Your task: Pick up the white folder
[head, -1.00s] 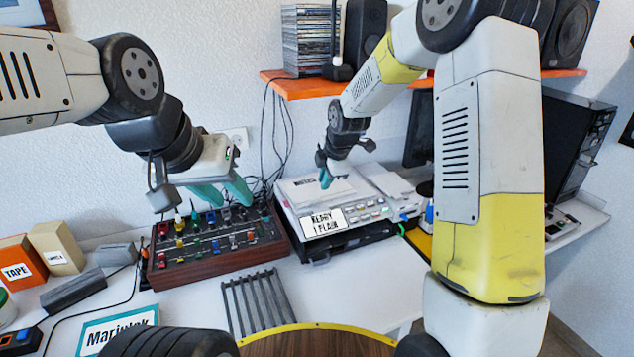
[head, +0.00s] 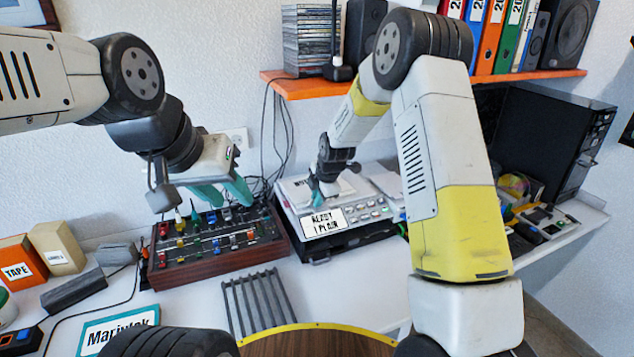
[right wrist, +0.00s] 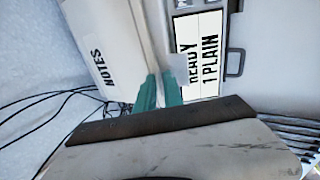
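The white folder (head: 345,188), labelled NOTES, lies on top of the printer (head: 364,212). In the right wrist view the folder (right wrist: 88,45) is at upper left, with its edge running down towards my fingertips. My right gripper (head: 317,192) is down at the folder's front left part. In the right wrist view its two teal fingers (right wrist: 160,92) stand a little apart, with the folder's edge close to the gap. I cannot tell whether they touch it. My left gripper (head: 222,194) is open and empty above the mixer.
The mixer (head: 217,245) with coloured knobs stands left of the printer. A grey rack (head: 257,303) lies in front. An orange shelf (head: 300,88) with a disc stack (head: 309,40) hangs above. A black computer case (head: 545,140) stands at right.

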